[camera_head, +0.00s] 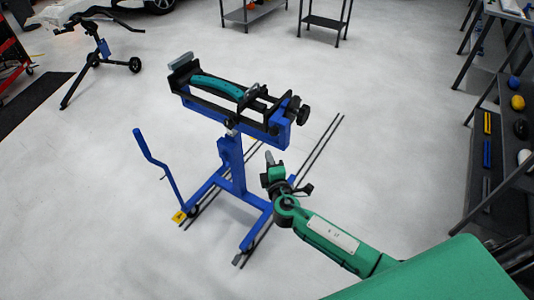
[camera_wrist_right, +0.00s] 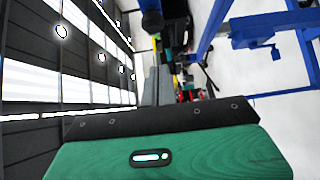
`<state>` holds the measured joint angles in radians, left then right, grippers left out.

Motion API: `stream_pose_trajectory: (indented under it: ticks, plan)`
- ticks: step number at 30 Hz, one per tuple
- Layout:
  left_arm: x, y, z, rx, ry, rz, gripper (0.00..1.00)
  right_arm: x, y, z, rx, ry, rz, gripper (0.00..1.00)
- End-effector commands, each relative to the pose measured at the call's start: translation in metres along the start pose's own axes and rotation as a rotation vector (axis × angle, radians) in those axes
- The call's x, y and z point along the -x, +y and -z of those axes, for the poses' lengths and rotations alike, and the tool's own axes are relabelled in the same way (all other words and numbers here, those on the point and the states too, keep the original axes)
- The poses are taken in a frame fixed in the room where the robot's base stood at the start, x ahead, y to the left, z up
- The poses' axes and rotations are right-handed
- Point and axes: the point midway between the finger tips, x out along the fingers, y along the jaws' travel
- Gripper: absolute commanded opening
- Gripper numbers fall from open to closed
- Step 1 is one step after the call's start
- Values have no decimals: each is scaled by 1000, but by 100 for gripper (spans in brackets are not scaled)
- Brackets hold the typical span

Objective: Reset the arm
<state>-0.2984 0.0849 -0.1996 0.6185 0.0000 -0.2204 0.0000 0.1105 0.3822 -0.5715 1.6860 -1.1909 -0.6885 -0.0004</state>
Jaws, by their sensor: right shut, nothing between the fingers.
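My right arm comes in from the lower right of the head view, green with a pale label. Its gripper (camera_head: 270,160) is shut and empty, its tips pointing up the picture. It appears just below and in front of the blue stand's clamp head, with a gap between them. In the right wrist view the grey fingers (camera_wrist_right: 158,88) are together beyond the green gripper body. My left gripper is in neither view.
A blue wheeled stand (camera_head: 232,165) carries a black clamp frame with a teal curved part (camera_head: 218,86) on it. A blue lever (camera_head: 157,165) rises at its left. Shelves (camera_head: 500,150) with tools line the right. A black stand (camera_head: 100,50) is at the back left. Open floor lies between.

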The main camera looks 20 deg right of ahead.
Motion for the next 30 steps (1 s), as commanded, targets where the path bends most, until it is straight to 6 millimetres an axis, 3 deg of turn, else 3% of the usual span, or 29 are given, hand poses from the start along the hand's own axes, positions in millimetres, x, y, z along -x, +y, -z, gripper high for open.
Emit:
stream_pose_trajectory:
  ticks: [3, 9, 20, 23, 25, 30]
  plan:
    - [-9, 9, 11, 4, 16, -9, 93, 22, -4, 1, -3, 1, 2, 0]
    - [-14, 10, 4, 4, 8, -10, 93, 43, -2, 1, -2, 2, 1, 0]
    - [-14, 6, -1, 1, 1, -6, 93, 49, -7, 0, -4, -1, 16, 0]
    - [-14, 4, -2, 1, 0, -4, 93, 48, -37, -6, -22, -10, 82, 0]
    - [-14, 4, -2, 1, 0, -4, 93, 50, -75, -13, -49, -21, 164, 0]
    - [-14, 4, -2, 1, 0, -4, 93, 78, -197, -38, -167, -81, 433, 0]
